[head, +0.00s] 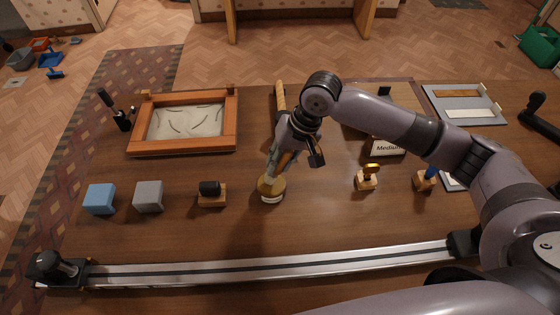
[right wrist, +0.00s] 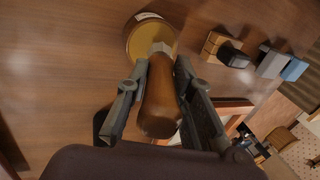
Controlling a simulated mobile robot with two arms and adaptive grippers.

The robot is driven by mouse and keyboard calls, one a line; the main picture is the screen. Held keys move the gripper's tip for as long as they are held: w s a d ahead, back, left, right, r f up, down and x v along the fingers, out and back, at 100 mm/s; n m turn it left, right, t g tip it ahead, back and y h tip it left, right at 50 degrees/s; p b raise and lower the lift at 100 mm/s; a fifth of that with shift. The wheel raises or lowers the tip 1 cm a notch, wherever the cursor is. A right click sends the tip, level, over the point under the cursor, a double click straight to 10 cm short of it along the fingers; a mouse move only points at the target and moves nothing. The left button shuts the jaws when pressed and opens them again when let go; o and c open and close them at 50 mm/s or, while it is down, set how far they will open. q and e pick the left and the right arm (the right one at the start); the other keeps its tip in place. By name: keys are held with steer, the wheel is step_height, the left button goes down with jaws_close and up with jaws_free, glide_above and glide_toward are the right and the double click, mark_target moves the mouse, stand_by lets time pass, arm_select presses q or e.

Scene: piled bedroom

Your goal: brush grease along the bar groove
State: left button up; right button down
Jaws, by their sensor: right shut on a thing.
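The bar (head: 270,268) lies across the front of the table, silver with a dark groove along its length. My right gripper (head: 277,160) is over the middle of the table, shut on a brush. In the right wrist view, the brown wooden brush handle (right wrist: 160,105) sits between the fingers of this gripper (right wrist: 163,68). The brush head points down into a round grease tin (head: 272,197) with a yellowish inside, also seen in the right wrist view (right wrist: 140,35). The bristles are hidden, so I cannot tell how deep they sit. My left gripper is not in view.
A blue block (head: 99,199), a grey block (head: 148,197) and a wooden block with a black top (head: 211,194) stand left of the tin. A wood-framed tray (head: 184,149) lies behind. Stamp-like tools (head: 367,180) stand right. Black end pieces (head: 55,267) flank the bar.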

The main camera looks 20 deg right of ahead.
steer(key=shift+f, duration=0.6)
stand_by(0.8)
steer(key=shift+s+f+p, duration=0.1)
steer(key=shift+f+p, duration=0.05)
steer(key=shift+p, duration=0.45)
stand_by(2.5)
step_height(320, 180, up, 7)
steer(key=p, duration=0.9)
steer(key=shift+r, duration=0.2)
steer(key=shift+f, duration=0.1)
stand_by(0.6)
